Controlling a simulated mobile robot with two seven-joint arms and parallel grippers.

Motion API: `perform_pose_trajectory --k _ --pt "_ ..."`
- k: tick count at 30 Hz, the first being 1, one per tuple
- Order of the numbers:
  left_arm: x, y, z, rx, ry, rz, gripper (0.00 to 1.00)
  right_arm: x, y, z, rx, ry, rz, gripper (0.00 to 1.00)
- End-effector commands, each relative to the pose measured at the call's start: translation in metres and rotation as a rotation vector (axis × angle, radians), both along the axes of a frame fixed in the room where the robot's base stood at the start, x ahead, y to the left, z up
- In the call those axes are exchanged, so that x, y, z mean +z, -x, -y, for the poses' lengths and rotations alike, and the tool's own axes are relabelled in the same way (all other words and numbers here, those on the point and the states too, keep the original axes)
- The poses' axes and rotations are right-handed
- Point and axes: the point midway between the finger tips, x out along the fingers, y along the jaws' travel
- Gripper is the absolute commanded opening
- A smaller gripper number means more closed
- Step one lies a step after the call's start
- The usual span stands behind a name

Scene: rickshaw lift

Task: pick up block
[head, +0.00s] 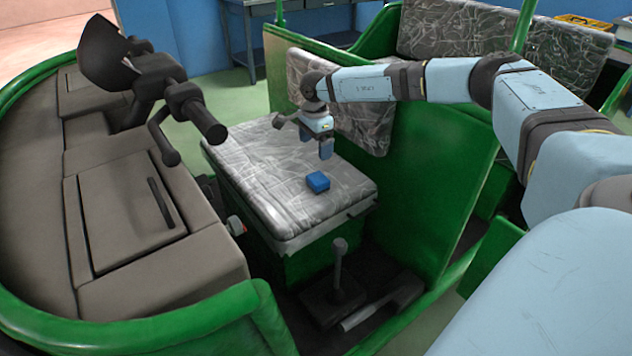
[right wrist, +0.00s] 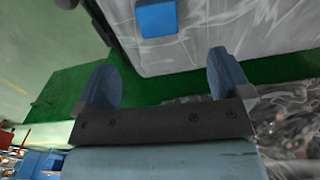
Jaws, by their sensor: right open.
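The blue block (head: 318,182) lies on the grey plastic-wrapped seat (head: 270,185) of the green rickshaw. My right gripper (head: 316,150) is above the seat, behind the block in the head view, pointing down. It is open and empty. In the right wrist view the block (right wrist: 157,19) is at the top, beyond the two fingers (right wrist: 164,82), with a clear gap between. My left gripper does not show in either view.
A handlebar (head: 170,90) and brown dashboard (head: 130,205) stand left of the seat. A green partition (head: 425,180) with a wrapped backrest is to the right. A lever (head: 339,265) rises in front of the seat. The seat top around the block is clear.

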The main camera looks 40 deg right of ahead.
Motion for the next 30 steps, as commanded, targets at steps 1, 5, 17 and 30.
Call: perform_pose_trajectory --k 1,5,17,30 --pt "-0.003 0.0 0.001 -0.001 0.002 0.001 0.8 -0.013 0.001 -0.001 0.001 0.0 -0.004 0.96" --pt "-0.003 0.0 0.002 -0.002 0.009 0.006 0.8 -0.04 0.001 -0.001 0.0 -0.003 -0.003 0.96" --pt "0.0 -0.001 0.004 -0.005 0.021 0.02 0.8 -0.079 0.001 -0.002 0.0 -0.004 0.0 0.96" --pt "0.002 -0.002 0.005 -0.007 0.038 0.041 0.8 -0.128 0.005 -0.003 -0.001 -0.005 0.0 0.96"
